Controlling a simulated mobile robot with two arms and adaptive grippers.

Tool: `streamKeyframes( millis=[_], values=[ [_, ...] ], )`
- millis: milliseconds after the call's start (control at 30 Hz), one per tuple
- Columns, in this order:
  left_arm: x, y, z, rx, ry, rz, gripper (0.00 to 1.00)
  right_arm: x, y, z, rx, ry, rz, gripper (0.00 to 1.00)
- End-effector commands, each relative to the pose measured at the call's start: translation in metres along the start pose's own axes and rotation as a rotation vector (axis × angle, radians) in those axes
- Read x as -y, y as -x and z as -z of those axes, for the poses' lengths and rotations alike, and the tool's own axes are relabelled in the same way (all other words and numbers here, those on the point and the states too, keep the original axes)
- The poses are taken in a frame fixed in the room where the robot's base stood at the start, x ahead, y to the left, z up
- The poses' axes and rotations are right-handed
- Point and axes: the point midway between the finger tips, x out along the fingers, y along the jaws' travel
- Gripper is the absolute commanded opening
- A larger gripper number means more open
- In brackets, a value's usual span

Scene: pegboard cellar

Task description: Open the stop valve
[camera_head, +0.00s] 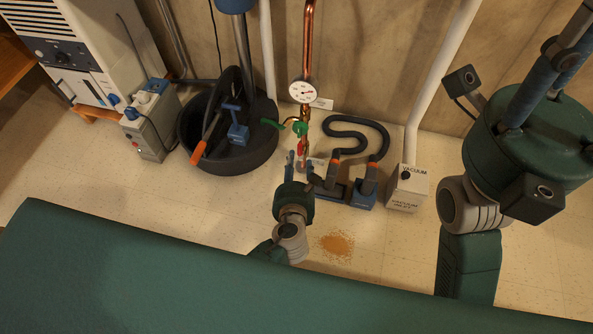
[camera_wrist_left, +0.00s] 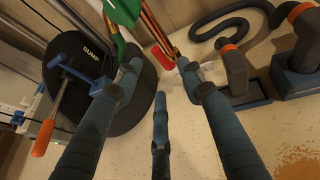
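A copper pipe (camera_head: 308,45) comes down the wall past a round white gauge (camera_head: 302,91). Below the gauge is a green valve part (camera_head: 300,128) with a green lever (camera_head: 271,123) reaching left. A red part (camera_head: 302,147) sits just below it on the pipe. In the left wrist view the green part (camera_wrist_left: 125,14) is at the top edge, with the red part (camera_wrist_left: 160,56) beyond the fingertips. My left gripper (camera_head: 301,164) is open and empty, its fingers spread short of the red part. My right gripper (camera_head: 560,62) is raised at the right, its fingertips partly cut off.
A black sump tub (camera_head: 262,158) with an orange-handled tool (camera_head: 198,152) stands left of the pipe. A dark hose (camera_head: 358,122) and a vacuum inlet box (camera_head: 407,190) are to the right.

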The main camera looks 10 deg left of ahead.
Motion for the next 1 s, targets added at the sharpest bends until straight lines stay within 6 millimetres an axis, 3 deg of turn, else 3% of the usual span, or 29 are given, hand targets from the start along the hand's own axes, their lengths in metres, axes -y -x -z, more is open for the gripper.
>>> streamKeyframes(
  millis=[100,233,867,1000],
  values=[
    [-0.001,0.018,0.001,0.000,-0.001,0.000,0.39,0.000,0.000,0.000,0.000,0.000,0.001,0.40],
    [-0.001,0.029,0.000,0.000,-0.002,-0.001,0.39,0.000,0.000,0.000,-0.001,0.000,0.001,0.40],
    [0.000,0.032,-0.001,0.001,0.005,0.003,0.39,0.000,0.000,0.000,-0.001,0.000,0.001,0.40],
    [0.021,0.036,-0.022,0.004,0.190,0.100,0.39,-0.001,0.000,-0.002,0.014,-0.002,-0.004,0.40]
  ],
)
